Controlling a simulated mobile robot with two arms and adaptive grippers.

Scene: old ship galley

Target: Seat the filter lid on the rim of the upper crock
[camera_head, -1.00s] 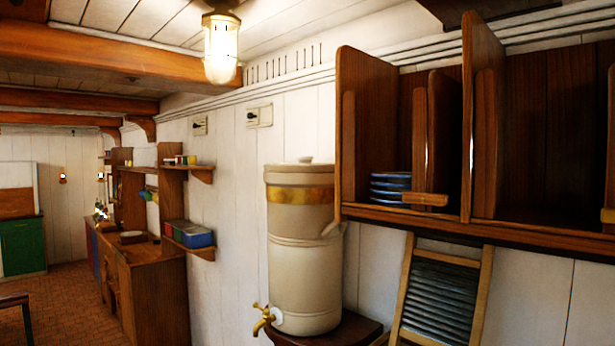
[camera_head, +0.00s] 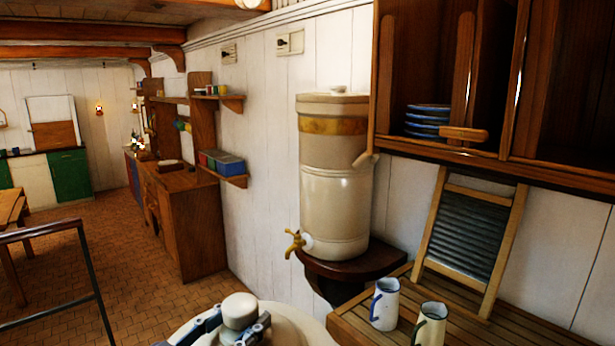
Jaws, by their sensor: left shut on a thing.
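The filter lid (camera_head: 290,324) is a round cream disc with a pale knob (camera_head: 240,311), at the bottom edge and partly cut off. My left gripper (camera_head: 238,326) is shut on the knob, with dark blue-grey fingers around it. The stoneware filter stands upright against the wall, its upper crock (camera_head: 333,152) cream with a gold-brown band and a brass tap (camera_head: 294,242) low on its front. The lid is apart from it, lower and nearer to me. A small pale shape shows above the crock's rim; I cannot tell what it is. My right gripper is not in view.
The filter stands on a dark wooden bracket shelf (camera_head: 352,263). A cupboard (camera_head: 462,153) with blue plates overhangs close to its right. Two enamel mugs (camera_head: 384,306) and a washboard (camera_head: 470,235) stand on a slatted counter (camera_head: 350,328). Left of the filter is open room.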

